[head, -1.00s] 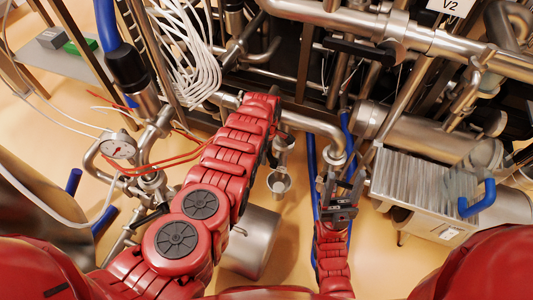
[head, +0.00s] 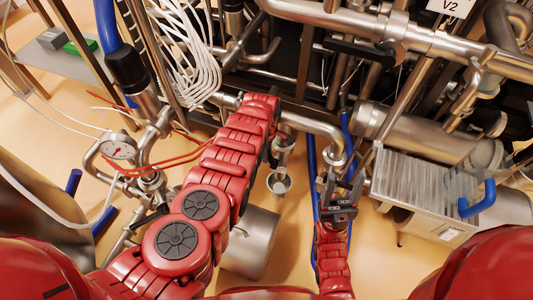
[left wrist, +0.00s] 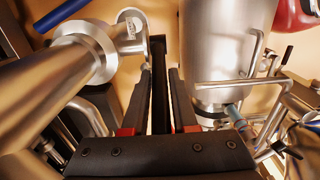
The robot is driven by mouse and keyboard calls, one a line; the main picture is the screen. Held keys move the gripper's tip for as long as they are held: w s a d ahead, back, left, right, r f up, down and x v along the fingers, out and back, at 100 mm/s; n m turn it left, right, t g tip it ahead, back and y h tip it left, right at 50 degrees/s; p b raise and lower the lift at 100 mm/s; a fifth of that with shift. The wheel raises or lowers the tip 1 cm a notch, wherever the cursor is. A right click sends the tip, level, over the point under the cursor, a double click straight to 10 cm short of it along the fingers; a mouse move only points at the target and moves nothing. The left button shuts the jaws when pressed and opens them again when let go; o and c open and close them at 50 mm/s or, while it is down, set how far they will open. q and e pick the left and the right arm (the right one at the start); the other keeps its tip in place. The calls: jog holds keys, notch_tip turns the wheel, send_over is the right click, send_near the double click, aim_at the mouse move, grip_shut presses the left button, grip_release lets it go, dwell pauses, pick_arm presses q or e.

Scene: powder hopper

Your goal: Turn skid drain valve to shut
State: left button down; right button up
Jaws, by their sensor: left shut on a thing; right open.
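In the left wrist view, a black bar-like handle (left wrist: 159,72) stands between the two dark fingers of my left gripper (left wrist: 160,100), which is shut on it. I take it for the drain valve's handle; any marks for its position do not show. A steel pipe fitting (left wrist: 132,24) with a round end is just left of the handle. In the head view my red left forearm hides most of the left gripper and the handle. A small steel outlet (head: 279,182) hangs beside the forearm. My right gripper (head: 337,192) is open and empty, lower right of the outlet.
Steel pipes (head: 440,48) cross the top of the head view. A ribbed metal box (head: 405,185) with a blue handle stands at the right. A pressure gauge (head: 118,150) and orange cables are at the left. A steel vessel (left wrist: 228,45) is close to the left gripper's right side.

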dwell(0.8)
pick_arm(q)
jog(key=shift+w+a+f+h+b, duration=0.1)
jog(key=shift+a+f+h+b, duration=0.15)
jog(key=shift+b, duration=0.35)
jog(key=g+h+b, duration=0.1)
jog(key=h+b, duration=0.1)
jog(key=b, duration=0.4)
jog(key=a+f+h+b, duration=0.1)
jog(key=h+b, duration=0.1)
jog(key=b, duration=0.5)
jog(key=w+a+f+g+h+b, duration=0.1)
jog(key=h+b, duration=0.1)
jog(key=b, duration=0.4)
jog(key=shift+a+f+g, duration=0.15)
jog(key=shift+f+g, duration=0.05)
jog(key=shift+g, duration=0.1)
